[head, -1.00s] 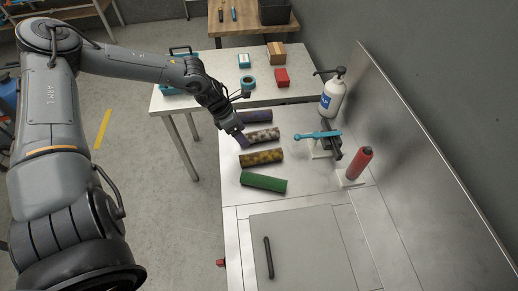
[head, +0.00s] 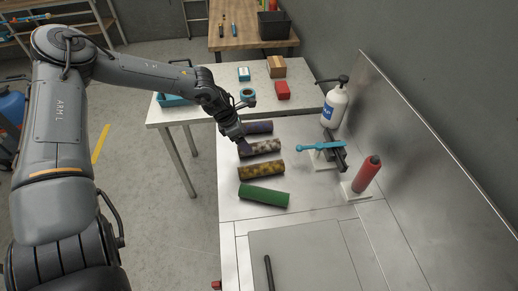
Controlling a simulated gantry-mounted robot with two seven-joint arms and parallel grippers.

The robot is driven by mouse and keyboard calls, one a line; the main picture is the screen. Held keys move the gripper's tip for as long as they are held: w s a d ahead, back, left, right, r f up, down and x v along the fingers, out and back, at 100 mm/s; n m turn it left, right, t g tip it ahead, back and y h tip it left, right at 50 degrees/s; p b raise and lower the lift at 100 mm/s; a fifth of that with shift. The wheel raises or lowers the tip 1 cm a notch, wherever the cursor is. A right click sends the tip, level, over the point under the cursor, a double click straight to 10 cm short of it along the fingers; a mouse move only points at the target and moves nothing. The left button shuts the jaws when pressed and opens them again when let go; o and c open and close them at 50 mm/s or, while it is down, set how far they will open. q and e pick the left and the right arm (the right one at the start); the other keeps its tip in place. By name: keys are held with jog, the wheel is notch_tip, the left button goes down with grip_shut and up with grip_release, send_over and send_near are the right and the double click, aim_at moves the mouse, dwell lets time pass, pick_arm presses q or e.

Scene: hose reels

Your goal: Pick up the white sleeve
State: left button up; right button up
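The white sleeve (head: 267,147), pale with dark mottling, lies on its side on the metal bench, between a purple sleeve (head: 259,128) and a yellow-brown sleeve (head: 262,170). A green sleeve (head: 263,195) lies nearest to me in the same row. My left gripper (head: 243,149) points down at the left end of the white sleeve and overlaps that end in the picture. Its fingers are dark and small here, so I cannot tell whether they are open or touch the sleeve. My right gripper is not in view.
A blue tool on a stand (head: 322,148), a red cylinder (head: 366,174) and a white pump bottle (head: 335,104) stand right of the sleeves. A white table (head: 205,97) with small items is behind. A grey panel (head: 305,260) in front holds a black rod (head: 269,272).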

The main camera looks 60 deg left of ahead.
aim_at(259, 148)
pick_arm(q)
jog(key=shift+b+x, duration=0.6)
jog(key=shift+x, duration=0.95)
jog(key=shift+b+x, duration=0.35)
jog(key=shift+x, duration=0.65)
jog(key=c, duration=1.1)
